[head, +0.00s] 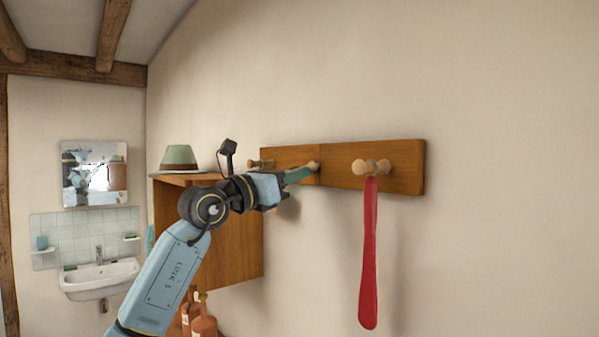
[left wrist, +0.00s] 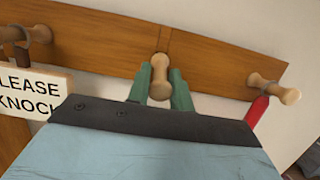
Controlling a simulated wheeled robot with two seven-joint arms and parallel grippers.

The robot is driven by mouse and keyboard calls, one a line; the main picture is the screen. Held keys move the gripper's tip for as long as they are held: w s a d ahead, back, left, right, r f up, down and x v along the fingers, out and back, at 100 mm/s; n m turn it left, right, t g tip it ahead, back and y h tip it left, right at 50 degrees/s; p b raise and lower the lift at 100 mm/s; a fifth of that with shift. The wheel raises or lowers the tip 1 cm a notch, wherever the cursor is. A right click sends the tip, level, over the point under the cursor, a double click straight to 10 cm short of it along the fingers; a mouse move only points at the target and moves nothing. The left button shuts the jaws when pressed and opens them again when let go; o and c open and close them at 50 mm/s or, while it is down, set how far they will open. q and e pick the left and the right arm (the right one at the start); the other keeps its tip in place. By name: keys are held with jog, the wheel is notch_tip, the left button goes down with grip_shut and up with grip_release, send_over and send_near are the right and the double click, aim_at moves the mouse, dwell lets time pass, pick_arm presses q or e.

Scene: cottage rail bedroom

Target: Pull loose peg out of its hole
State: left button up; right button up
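A wooden rail (head: 345,180) on the wall bears several turned wooden pegs. The middle peg (left wrist: 160,80) is between the green fingers of my left gripper (left wrist: 161,86) in the left wrist view. One finger lies on each side, very close to its knob; I cannot tell whether they touch or press on it. In the head view this peg (head: 313,165) shows just beyond the left gripper (head: 300,174), and the fingers partly hide it. The peg's base appears to be at the rail. My right gripper is not in view.
A red strap-like item (head: 369,260) hangs from the right peg (head: 371,167). A "PLEASE KNOCK" sign (left wrist: 32,92) hangs near the left peg (left wrist: 25,34). A wooden cabinet (head: 235,230) with a hat (head: 179,158) stands left. The wall right of the rail is clear.

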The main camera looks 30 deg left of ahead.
pick_arm(q)
jog(key=shift+s+a+f, duration=0.1)
jog(key=shift+s, duration=0.1)
jog(key=shift+b+v, duration=1.4)
jog(key=shift+v, duration=0.35)
jog(key=b+v, duration=0.4)
jog(key=v, duration=0.2)
dwell(0.5)
